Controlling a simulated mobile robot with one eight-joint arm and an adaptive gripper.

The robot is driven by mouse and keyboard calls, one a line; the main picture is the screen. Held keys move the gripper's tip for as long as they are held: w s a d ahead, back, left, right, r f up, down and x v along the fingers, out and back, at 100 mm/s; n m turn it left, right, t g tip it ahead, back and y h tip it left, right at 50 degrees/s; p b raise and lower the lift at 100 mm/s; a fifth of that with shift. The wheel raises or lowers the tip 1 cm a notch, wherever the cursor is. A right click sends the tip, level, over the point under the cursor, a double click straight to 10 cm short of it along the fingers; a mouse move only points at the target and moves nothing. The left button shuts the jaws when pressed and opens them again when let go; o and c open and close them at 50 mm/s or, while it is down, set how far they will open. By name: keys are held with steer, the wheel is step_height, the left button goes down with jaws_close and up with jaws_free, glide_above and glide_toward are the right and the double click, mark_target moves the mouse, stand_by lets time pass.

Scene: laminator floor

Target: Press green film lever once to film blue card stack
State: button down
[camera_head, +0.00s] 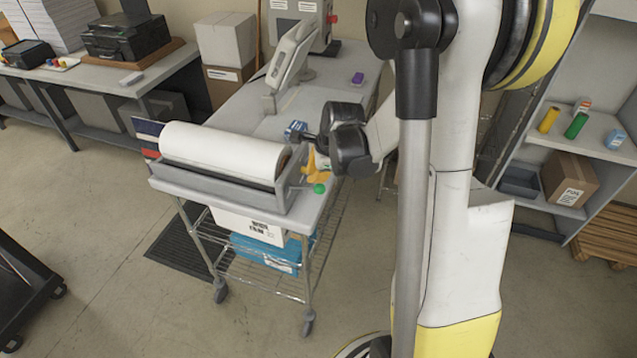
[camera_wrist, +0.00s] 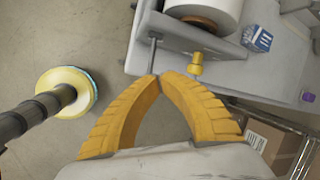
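The green film lever's round knob (camera_head: 319,188) shows at the front right corner of the roll holder in the head view. In the wrist view a thin grey rod (camera_wrist: 152,55) runs to my fingertips; no green knob shows there. My gripper (camera_wrist: 160,77) has its yellow fingertips together, with nothing visible between them. In the head view my gripper (camera_head: 312,168) is just above and behind the knob; I cannot tell whether they touch. A small blue-and-white block, apparently the blue card stack (camera_head: 295,130), sits behind the roll; it also shows in the wrist view (camera_wrist: 258,38).
A white film roll (camera_head: 222,150) lies in a grey holder on the cart. A yellow knob-like part (camera_wrist: 196,65) is right of my fingertips. A purple item (camera_head: 357,78) lies farther back on the table. Shelves with a cardboard box (camera_head: 568,180) stand at right.

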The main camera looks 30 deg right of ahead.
steer(key=shift+w+r, duration=0.1)
steer(key=shift+r, duration=0.1)
step_height(320, 180, up, 5)
steer(key=p, duration=0.3)
glide_above(308, 188)
steer(key=shift+w+d+f, duration=0.15)
steer(key=shift+w+d, duration=0.1)
stand_by(0.7)
steer(key=shift+s+a+f+n+b, duration=0.15)
steer(key=shift+a+f+n+b, duration=0.15)
steer(key=shift+b, duration=0.4)
steer(key=s+a+f+n+t+b, duration=0.1)
steer(key=s+a+f+n+b, duration=0.6)
steer(key=b, duration=0.8)
steer(key=s+a+f+n+t+b, duration=0.1)
steer(key=s+a+f+n+b, duration=0.6)
steer(key=s+f+n+b, duration=0.4)
steer(key=s+n+b, duration=0.1)
steer(key=n+b, duration=0.3)
steer(key=b, duration=0.1)
steer(key=shift+a+f+t, duration=0.25)
steer(key=shift+t, duration=0.05)
